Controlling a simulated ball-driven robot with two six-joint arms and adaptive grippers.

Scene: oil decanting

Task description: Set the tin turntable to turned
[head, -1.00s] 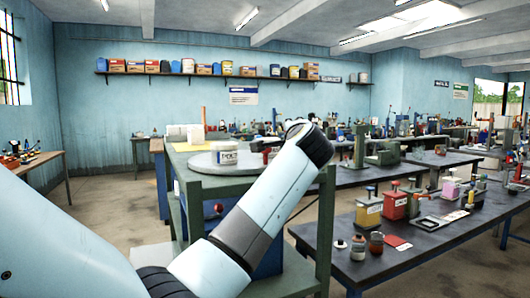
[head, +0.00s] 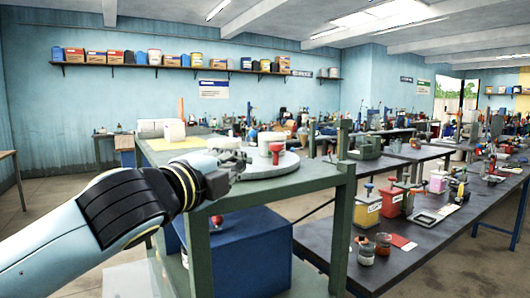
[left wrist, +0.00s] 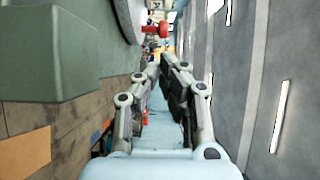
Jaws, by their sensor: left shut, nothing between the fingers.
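The turntable (head: 287,164) is a round grey disc on top of a green bench. A white tin (head: 266,139) stands on it, and a red knob (head: 276,153) shows in front of the tin. In the left wrist view the disc's edge (left wrist: 131,14) and red knob (left wrist: 156,29) are at the top, beyond the fingers. My left gripper (head: 243,161) is at the disc's left side in the head view, partly overlapping it. In the left wrist view its fingers (left wrist: 163,64) are shut and empty, apart from the knob. My right gripper is not in view.
The green bench (head: 330,174) has a raised post at its right corner and a blue cabinet (head: 240,254) below. A yellow sheet (head: 177,143) and a white roll lie at the back left. A dark table (head: 400,262) with cans and jars stands to the right.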

